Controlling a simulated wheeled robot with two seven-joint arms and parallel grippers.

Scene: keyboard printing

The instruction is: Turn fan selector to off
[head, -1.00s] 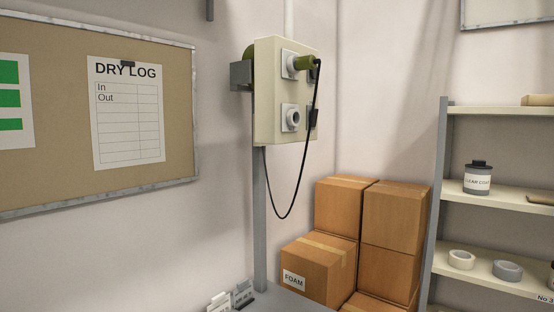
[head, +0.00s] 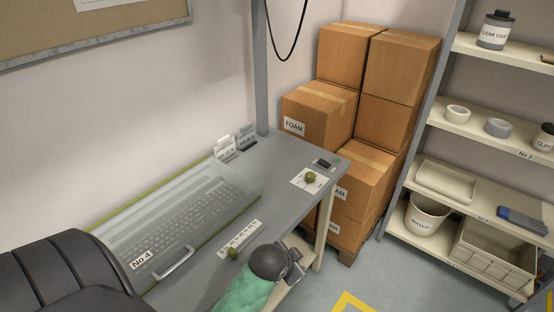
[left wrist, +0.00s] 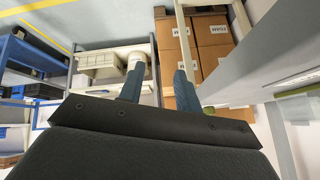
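In the head view, a white card or plate with an olive-green knob (head: 310,178) lies at the far right corner of the grey desk. A second olive-green knob (head: 232,253) sits at the lower end of a white strip with markings (head: 241,237), near the desk's front edge. I cannot read either label, so I cannot tell which knob is the fan selector. In the left wrist view, my left gripper (left wrist: 159,70) has its two fingers apart, with nothing seen between them. I cannot pick it out in the head view.
A clear-covered keyboard (head: 185,215) fills the desk's left part. Cardboard boxes (head: 345,55) and shelves (head: 480,125) stand beyond.

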